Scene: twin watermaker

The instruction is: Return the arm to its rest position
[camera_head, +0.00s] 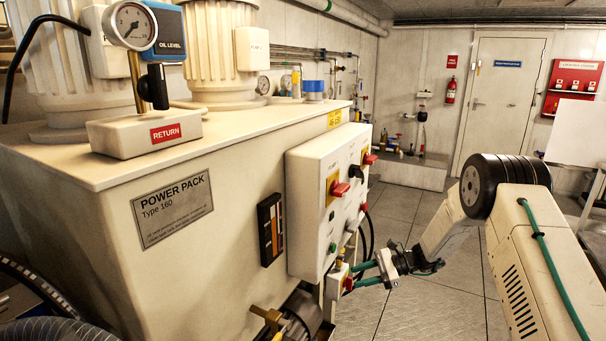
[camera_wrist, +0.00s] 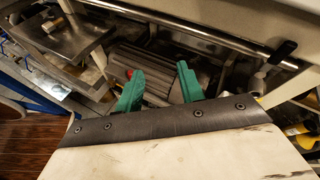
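My arm (camera_head: 520,240) reaches in from the right in the head view, bent at a black joint, with its wrist low and left. My gripper (camera_head: 357,276) has two green fingers that point left towards the power pack's control box (camera_head: 318,205). A small box with a red knob (camera_head: 348,283) is right by the fingertips; I cannot tell whether they touch it. In the wrist view my gripper (camera_wrist: 160,78) shows its two green fingers clearly apart, with nothing held between them.
The large power pack (camera_head: 230,190) fills the left and middle of the head view. Tiled floor (camera_head: 430,310) is free between it and my arm. A door (camera_head: 497,95) and a low bench (camera_head: 410,170) stand behind. The wrist view shows a metal rail (camera_wrist: 195,30) and machinery close ahead.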

